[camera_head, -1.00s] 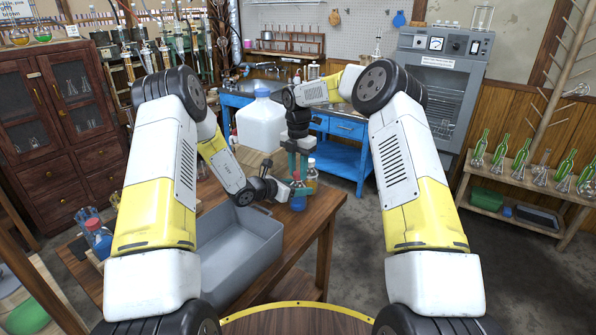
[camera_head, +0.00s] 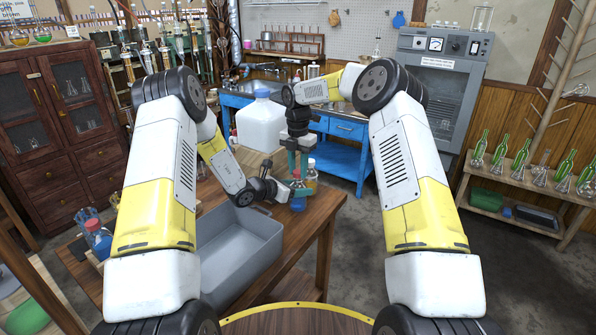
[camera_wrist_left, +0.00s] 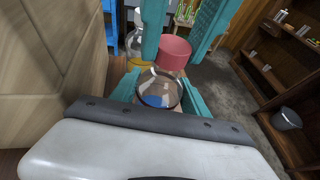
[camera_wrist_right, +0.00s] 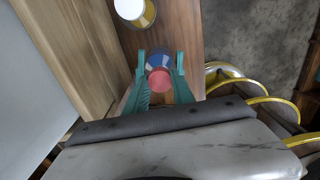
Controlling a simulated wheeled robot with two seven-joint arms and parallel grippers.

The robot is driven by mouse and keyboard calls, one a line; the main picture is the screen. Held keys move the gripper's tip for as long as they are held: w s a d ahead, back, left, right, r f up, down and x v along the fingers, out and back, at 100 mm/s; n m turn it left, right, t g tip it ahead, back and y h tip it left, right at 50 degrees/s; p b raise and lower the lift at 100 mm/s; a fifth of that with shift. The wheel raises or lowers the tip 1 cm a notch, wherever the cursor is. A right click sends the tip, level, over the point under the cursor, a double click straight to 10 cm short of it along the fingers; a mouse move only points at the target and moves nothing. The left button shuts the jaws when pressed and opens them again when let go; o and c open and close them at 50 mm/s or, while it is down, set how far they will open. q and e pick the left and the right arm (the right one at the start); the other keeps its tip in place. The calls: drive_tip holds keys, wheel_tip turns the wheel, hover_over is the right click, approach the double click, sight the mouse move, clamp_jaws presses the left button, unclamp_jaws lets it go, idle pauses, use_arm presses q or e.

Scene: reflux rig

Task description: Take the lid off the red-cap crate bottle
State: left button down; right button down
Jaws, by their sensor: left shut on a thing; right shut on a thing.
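The red-cap bottle (camera_wrist_left: 158,92) is clear with blue liquid low inside. It stands upright at the table's right edge in the head view (camera_head: 298,204). My left gripper (camera_head: 278,189) is shut around the bottle's body from the left. The red cap (camera_wrist_left: 173,53) shows above the bottle in the left wrist view, between my right gripper's teal fingers. My right gripper (camera_wrist_right: 160,60) points down and is shut on the cap (camera_wrist_right: 158,80).
A bottle with amber liquid (camera_wrist_left: 138,72) stands close behind the held bottle. A grey open crate (camera_head: 238,250) sits at the table's front. Blue-liquid glassware (camera_head: 98,240) is at the left.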

sight(298, 171)
drive_tip(key=shift+r, duration=0.75)
drive_tip(key=shift+r, duration=2)
use_arm(q)
drive_tip(key=shift+c, duration=2.3)
unclamp_jaws()
drive_tip(key=shift+a+r, duration=0.1)
